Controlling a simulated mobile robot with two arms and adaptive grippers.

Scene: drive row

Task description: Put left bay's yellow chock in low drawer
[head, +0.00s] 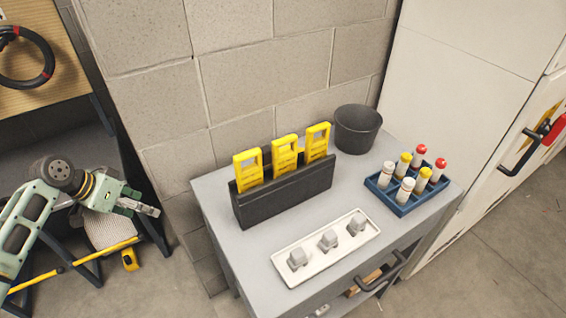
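A small yellow block with a dark marking (130,259), which looks like the chock, lies on the floor at the left, beside the end of a yellow bar (75,265). My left gripper (148,210) is above it in the picture, apart from it; its fingers are seen side-on and nothing shows in them. My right gripper is out of view. The grey cabinet (215,205) has a dark handle (380,275) on its front; an opening with wooden-looking contents shows there, but the low drawer cannot be made out.
On the cabinet top are a black rack (285,197) with three yellow pieces, a white tray (285,270) with three grey knobs, a blue crate (402,208) with several capped cylinders, and a dark bin (357,128). A block wall stands behind; a white locker (460,70) stands right.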

